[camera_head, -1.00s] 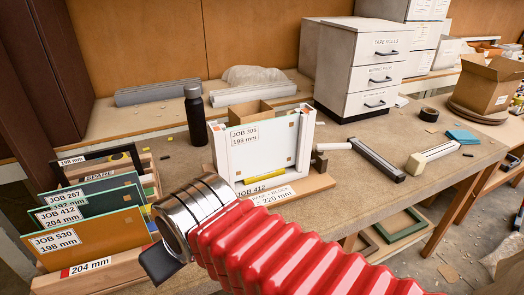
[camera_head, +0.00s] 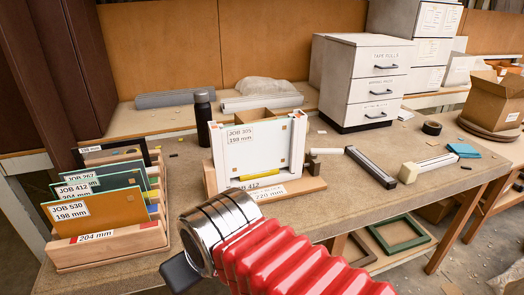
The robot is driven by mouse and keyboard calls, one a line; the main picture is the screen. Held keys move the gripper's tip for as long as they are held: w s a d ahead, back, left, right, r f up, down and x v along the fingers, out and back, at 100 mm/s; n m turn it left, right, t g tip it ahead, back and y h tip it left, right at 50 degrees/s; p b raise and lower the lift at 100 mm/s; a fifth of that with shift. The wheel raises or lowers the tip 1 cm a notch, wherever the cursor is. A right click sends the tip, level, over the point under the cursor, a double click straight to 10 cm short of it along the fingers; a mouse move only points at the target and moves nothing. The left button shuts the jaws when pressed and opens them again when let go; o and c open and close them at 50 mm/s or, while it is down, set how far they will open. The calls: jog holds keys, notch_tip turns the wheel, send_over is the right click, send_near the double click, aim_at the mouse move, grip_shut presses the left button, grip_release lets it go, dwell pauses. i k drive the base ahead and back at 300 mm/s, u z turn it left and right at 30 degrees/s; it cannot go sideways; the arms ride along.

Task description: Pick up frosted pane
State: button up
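A pale, whitish pane labelled JOB 305 (camera_head: 262,148) stands upright in a white frame on a wooden base (camera_head: 285,190) marked 220 mm. It looks frosted, but no label says so. Several coloured panes stand in a wooden rack (camera_head: 110,252) at left: an orange pane labelled JOB 530 (camera_head: 110,214) in front, a green pane labelled JOB 412 (camera_head: 125,180) behind it, then JOB 267 and a dark-framed one. My gripper (camera_head: 180,272) is low in front, right of the rack and below the white frame. Only a dark finger part shows past the chrome wrist; the rest is hidden.
A dark bottle (camera_head: 203,118) stands behind the white frame. A drawer cabinet (camera_head: 362,85) stands at the back right. A grey bar (camera_head: 371,166) and a clamp-like piece (camera_head: 428,167) lie right of the frame. A cardboard box (camera_head: 495,98) is far right.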

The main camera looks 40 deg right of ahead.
aim_at(265, 145)
jog(key=z, duration=1.7)
jog(key=k, duration=0.75)
jog(key=u, duration=0.35)
jog(key=i, duration=0.9)
jog(key=u, duration=0.05)
